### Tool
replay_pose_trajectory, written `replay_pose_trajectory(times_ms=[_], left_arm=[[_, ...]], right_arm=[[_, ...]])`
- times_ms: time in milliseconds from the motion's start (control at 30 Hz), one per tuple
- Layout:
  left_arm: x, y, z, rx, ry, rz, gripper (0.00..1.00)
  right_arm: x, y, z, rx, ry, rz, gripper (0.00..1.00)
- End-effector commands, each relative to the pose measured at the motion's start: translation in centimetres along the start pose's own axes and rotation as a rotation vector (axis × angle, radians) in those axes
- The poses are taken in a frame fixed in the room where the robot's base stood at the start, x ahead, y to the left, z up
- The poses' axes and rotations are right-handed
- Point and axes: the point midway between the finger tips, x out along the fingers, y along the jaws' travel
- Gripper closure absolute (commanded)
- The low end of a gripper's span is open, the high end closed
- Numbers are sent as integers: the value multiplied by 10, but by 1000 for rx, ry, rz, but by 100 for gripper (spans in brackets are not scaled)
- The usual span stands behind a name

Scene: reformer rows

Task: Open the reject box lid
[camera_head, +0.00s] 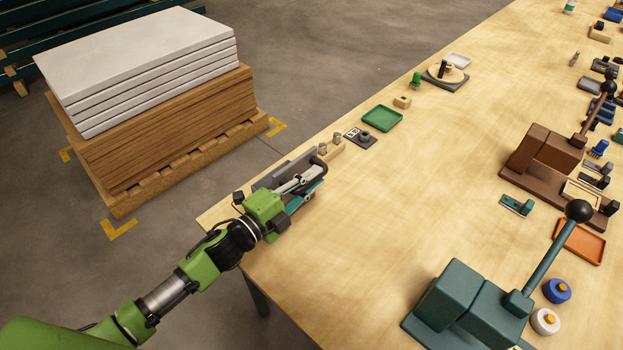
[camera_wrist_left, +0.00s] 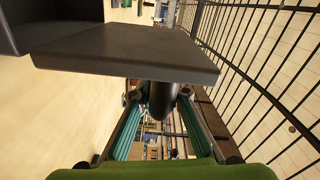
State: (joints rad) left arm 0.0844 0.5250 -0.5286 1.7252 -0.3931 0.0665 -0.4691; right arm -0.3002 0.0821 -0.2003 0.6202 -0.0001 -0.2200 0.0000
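The reject box appears to be the dark grey box (camera_head: 288,167) at the near left corner of the table, partly hidden behind my left gripper. In the left wrist view a flat dark plate (camera_wrist_left: 125,55), which looks like its lid, spans the upper left. A dark rounded knob or handle (camera_wrist_left: 163,98) hangs below the plate's edge. My left gripper (camera_head: 314,183) is at the box. Its two fingers are apart, with the knob between their tips in the wrist view (camera_wrist_left: 160,105); contact is not clear. My right gripper is not in view.
Small wooden blocks (camera_head: 329,152) and a dark plate with a knob (camera_head: 361,138) stand just beyond the box. A green tray (camera_head: 382,118) is farther along. A teal lever press (camera_head: 465,305) is at the front right. The table's middle is clear. A loaded pallet (camera_head: 150,170) stands on the floor.

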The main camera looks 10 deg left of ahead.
Motion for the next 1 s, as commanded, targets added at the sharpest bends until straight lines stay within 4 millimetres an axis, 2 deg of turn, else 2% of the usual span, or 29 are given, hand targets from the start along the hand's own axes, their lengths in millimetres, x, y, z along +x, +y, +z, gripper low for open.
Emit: replay_pose_trajectory(times_ms=[467, 567, 1000], left_arm=[[-4, 1, 0, -1, 0, 1, 68], [-15, 1, 1, -1, -1, 2, 68], [-95, 2, 0, -2, -1, 4, 68]], right_arm=[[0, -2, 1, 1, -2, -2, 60], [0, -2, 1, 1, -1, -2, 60], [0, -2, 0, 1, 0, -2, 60]])
